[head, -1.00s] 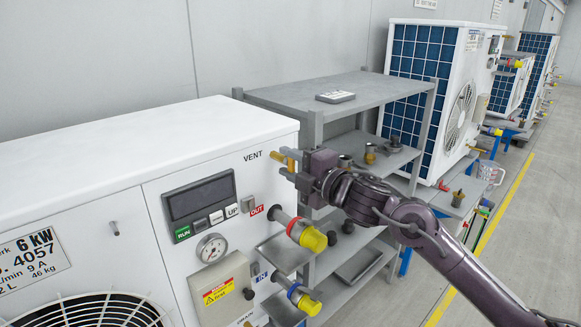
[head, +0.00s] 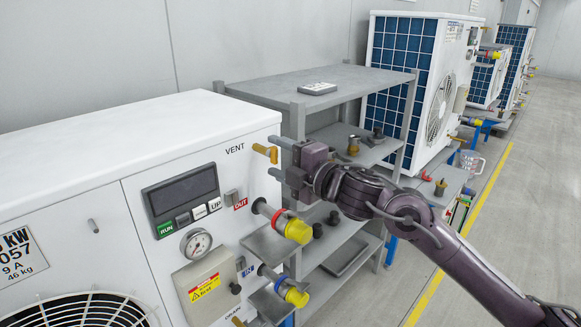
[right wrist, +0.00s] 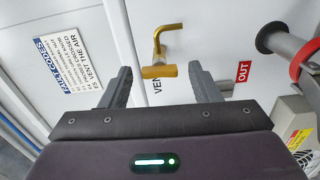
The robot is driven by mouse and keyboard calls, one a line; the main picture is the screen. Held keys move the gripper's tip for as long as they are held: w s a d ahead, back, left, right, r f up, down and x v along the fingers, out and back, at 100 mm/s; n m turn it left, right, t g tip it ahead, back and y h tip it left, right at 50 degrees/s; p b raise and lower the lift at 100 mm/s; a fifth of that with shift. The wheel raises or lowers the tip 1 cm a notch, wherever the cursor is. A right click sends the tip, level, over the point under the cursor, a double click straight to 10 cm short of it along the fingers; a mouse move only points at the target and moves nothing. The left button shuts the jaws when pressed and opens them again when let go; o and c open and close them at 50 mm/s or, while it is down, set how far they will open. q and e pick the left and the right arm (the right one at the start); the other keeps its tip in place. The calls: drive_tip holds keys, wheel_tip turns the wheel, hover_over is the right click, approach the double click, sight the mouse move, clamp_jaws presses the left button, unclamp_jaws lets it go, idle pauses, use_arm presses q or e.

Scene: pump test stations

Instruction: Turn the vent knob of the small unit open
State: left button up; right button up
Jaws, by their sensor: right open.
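The small unit (head: 130,150) is the white box at the left of the head view, with a display, a gauge and labelled fittings. Its brass vent knob (head: 264,151) sticks out near the VENT lettering at the upper right. In the right wrist view the knob (right wrist: 157,72) shows a bent stem ending in a short crossbar. My right gripper (head: 273,158) is open at the knob, and its fingers straddle the crossbar's line in the wrist view (right wrist: 162,82) with gaps on both sides. The fingers hold nothing. My left gripper is not in view.
Below the knob, a yellow-capped OUT pipe (head: 290,227) and an IN pipe (head: 292,292) stick out. A grey shelf rack (head: 345,97) stands close behind my right gripper. Larger units (head: 440,80) stand farther back, and clear floor (head: 490,230) lies at the right.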

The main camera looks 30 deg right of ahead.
sight(276, 159)
drive_tip(key=b+v, duration=0.1)
drive_tip(key=v, duration=0.3)
drive_tip(key=shift+s+d+f+b, duration=0.1)
drive_tip(key=shift+s+f+b, duration=0.1)
drive_tip(key=shift+s+b, duration=0.2)
drive_tip(key=shift+s+d+r, duration=0.15)
drive_tip(key=shift+s, duration=0.35)
